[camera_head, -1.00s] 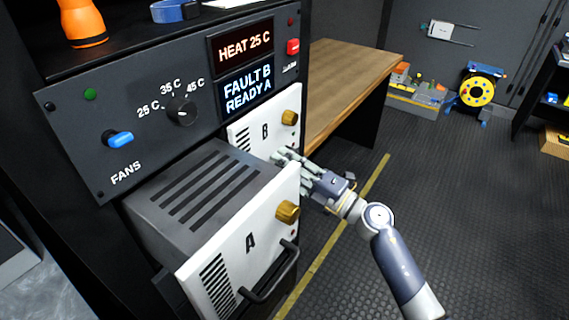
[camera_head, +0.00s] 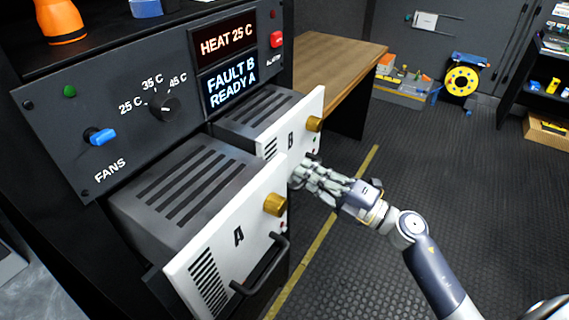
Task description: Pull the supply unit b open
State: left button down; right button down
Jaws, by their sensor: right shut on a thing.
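Supply unit B (camera_head: 293,134) has a white front with a brass knob and the letter B. It is slid partly out of the rack, its grey slotted top showing. My right gripper (camera_head: 308,175) is at the lower part of its front, shut on its handle, which the fingers mostly hide. Supply unit A (camera_head: 225,245) also stands out of the rack, to the left and nearer, with a black handle and a brass knob. My left gripper is not in view.
The control panel (camera_head: 75,129) above carries a blue fans switch, a dial and displays reading "HEAT 25 C" and "FAULT B READY A". A wooden bench (camera_head: 335,65) stands behind. The dark floor (camera_head: 450,170) at right is open, with a yellow cable reel (camera_head: 461,80) at the back.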

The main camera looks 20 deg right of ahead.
jog(key=v, duration=0.5)
jog(key=shift+s+r, duration=0.1)
jog(key=shift+r, duration=0.3)
jog(key=c, duration=1.7)
grip_release()
jog(key=v, duration=1.2)
jog(key=shift+r, duration=0.1)
